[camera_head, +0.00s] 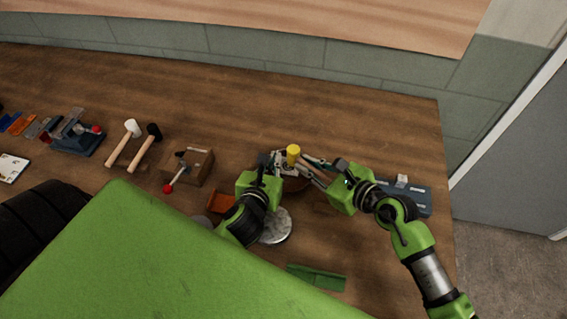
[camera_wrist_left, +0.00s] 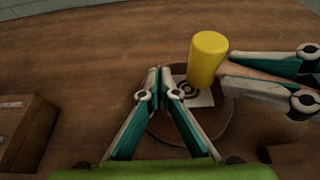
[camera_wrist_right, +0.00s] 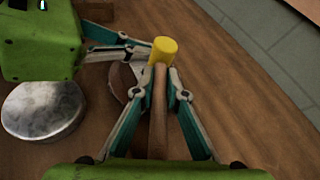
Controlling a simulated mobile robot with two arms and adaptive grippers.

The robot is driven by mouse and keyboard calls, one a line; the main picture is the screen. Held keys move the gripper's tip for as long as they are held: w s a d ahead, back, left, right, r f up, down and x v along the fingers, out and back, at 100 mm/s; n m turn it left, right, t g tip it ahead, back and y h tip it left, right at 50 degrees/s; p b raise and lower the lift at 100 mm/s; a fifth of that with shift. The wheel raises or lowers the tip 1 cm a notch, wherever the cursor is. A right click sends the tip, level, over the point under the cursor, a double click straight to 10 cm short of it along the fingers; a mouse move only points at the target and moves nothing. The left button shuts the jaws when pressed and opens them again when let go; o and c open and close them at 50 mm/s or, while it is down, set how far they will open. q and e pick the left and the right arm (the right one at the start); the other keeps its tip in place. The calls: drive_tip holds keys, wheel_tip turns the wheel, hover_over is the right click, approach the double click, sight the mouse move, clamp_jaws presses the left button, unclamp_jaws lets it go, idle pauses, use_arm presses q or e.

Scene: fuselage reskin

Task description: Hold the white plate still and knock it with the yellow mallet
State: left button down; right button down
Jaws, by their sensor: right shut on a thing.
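The yellow mallet has a yellow head (camera_head: 292,154) and a wooden handle (camera_wrist_right: 158,115). My right gripper (camera_head: 311,166) is shut on the handle, just below the head. In the left wrist view, the mallet head (camera_wrist_left: 208,58) hangs over the white plate (camera_wrist_left: 205,99), a small square with dark rings; whether they touch cannot be told. The plate lies on a round brown base (camera_wrist_left: 220,127), partly hidden by the mallet. My left gripper (camera_wrist_left: 160,78) has its fingertips together above the base's left side, beside the plate. No plate is clearly seen between them.
A round metal disc (camera_head: 276,226) lies in front of the base. A wooden block with a red-knobbed lever (camera_head: 198,165) and two other mallets (camera_head: 140,145) stand left. A green piece (camera_head: 316,277) lies near the front. A blue-grey tray (camera_head: 415,198) lies right. The back of the table is clear.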

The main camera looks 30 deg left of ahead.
drive_tip(key=shift+f, duration=1.1)
drive_tip(key=shift+r, duration=0.1)
drive_tip(key=shift+r, duration=1.65)
drive_tip(key=shift+r, duration=2.5)
